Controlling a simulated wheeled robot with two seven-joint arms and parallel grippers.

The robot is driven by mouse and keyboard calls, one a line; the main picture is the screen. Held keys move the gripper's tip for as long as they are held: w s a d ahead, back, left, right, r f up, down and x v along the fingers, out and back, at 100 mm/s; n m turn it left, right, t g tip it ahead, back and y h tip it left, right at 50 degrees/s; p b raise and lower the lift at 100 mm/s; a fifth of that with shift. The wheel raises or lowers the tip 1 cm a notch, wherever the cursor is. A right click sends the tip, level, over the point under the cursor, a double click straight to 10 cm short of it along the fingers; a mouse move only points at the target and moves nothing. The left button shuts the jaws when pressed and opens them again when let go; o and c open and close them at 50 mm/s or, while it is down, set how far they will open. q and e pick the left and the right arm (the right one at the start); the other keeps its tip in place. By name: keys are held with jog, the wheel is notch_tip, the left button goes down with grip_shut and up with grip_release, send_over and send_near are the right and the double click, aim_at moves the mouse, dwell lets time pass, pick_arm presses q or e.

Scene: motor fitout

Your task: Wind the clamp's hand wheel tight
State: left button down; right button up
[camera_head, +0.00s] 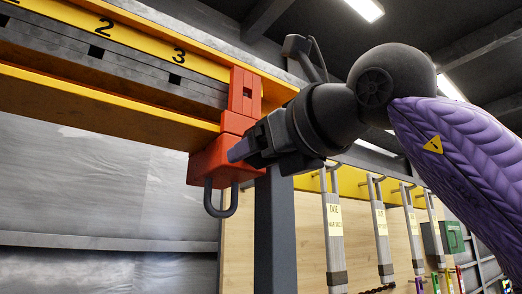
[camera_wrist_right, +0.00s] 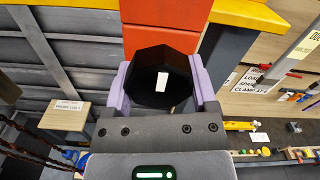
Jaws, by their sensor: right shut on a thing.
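The orange-red clamp (camera_head: 209,162) sits on the yellow beam (camera_head: 110,97) near its numeral 3, with a dark U-shaped shackle (camera_head: 222,206) hanging below it. My right gripper (camera_head: 240,150) is at the clamp's right side. In the right wrist view the black, faceted hand wheel (camera_wrist_right: 148,66) with a white mark lies between the two light purple fingers of my right gripper (camera_wrist_right: 161,84), which is shut on it. The orange clamp body (camera_wrist_right: 165,40) shows behind the wheel. In the head view the wheel is hidden by the gripper. My left gripper is not in view.
A dark grey post (camera_head: 275,235) stands just below and right of the clamp. Several grey tagged bars (camera_head: 335,240) hang along the wooden wall at the right. A small table with a sign (camera_wrist_right: 68,113) shows below in the right wrist view.

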jog(key=shift+f, duration=0.15)
jog(key=o, duration=1.2)
jog(key=shift+c, duration=0.2)
jog(key=b+v, duration=0.3)
jog(key=v, duration=0.7)
